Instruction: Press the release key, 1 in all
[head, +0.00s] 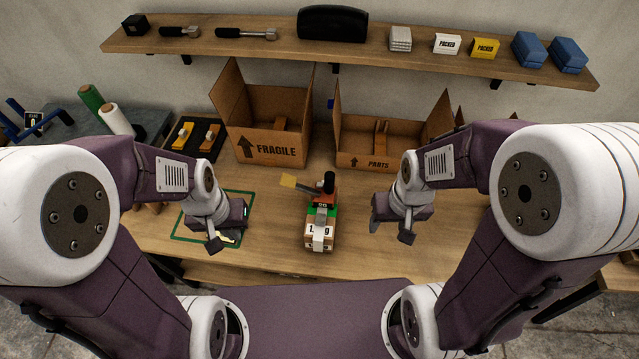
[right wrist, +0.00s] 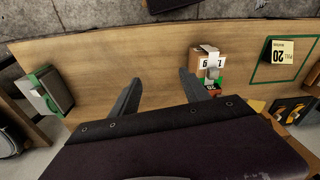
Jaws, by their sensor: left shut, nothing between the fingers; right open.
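I cannot pick out a release key for certain in either view. A small cardboard box (head: 318,236) with a white strip and printed figures stands mid-bench. A tool with red, green and black parts (head: 324,196) sits at its far end; whether it rests on the box I cannot tell. The card (right wrist: 283,55) shows clearly in the right wrist view. My right gripper (head: 389,230) is open and empty, right of the small box; its spread fingers show in its wrist view (right wrist: 160,92).
A FRAGILE carton (head: 270,140) and a PARTS carton (head: 375,155) stand open behind. A shelf (head: 200,45) holds tools and small boxes. A grey-green device (right wrist: 50,92) shows at left in the wrist view. Bare bench lies between the grippers and the small box.

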